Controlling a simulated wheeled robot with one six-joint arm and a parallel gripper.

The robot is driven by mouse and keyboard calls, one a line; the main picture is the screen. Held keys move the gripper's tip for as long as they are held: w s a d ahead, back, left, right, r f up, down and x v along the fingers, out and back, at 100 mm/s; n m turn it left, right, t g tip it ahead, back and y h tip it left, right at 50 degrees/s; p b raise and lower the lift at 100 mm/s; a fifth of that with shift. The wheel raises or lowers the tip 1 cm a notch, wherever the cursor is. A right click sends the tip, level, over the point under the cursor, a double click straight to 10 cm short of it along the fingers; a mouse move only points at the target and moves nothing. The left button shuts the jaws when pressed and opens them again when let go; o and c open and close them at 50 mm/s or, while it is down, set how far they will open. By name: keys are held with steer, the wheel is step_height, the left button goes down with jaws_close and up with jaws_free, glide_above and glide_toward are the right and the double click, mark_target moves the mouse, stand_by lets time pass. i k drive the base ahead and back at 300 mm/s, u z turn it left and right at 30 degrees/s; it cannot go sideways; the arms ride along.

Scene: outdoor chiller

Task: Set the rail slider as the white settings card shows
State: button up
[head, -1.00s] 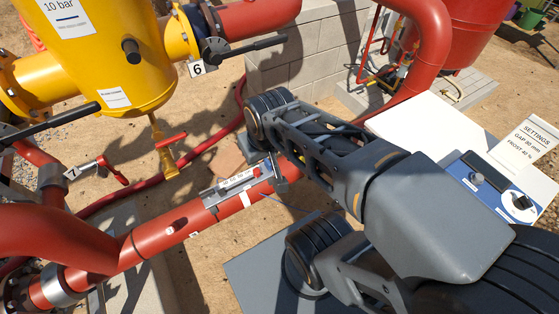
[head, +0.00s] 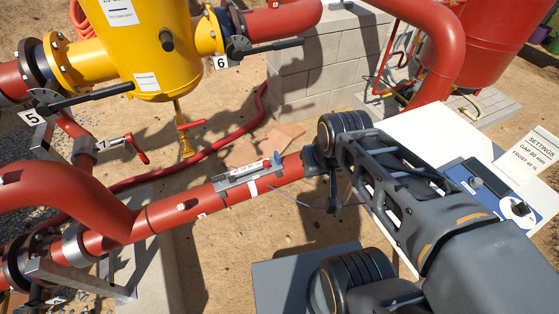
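The rail (head: 236,181) is a grey metal strip with a pale scale, lying along the top of the red pipe. A small blue-topped piece (head: 277,159), which looks like the slider, sits at its right end. The scale marks are too small to read. The white settings card (head: 528,155) at the right reads "SETTINGS", a GAP in mm that looks like 80, and "FROST 40 %". My gripper (head: 322,172) is over the pipe, to the right of the rail and apart from the blue piece. Its fingers are dark and partly hidden by my arm, so their opening does not show.
A blue control box (head: 486,188) with a black knob and a dial stands on a white top at the right. A yellow vessel (head: 150,50) with black-handled valves stands behind the rail. A thin blue line (head: 290,206) hangs near the pipe. A red hose (head: 215,141) runs behind it.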

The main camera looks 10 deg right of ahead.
mark_target(266, 163)
steer(key=z, duration=0.2)
steer(key=i, duration=0.6)
steer(key=u, duration=1.5)
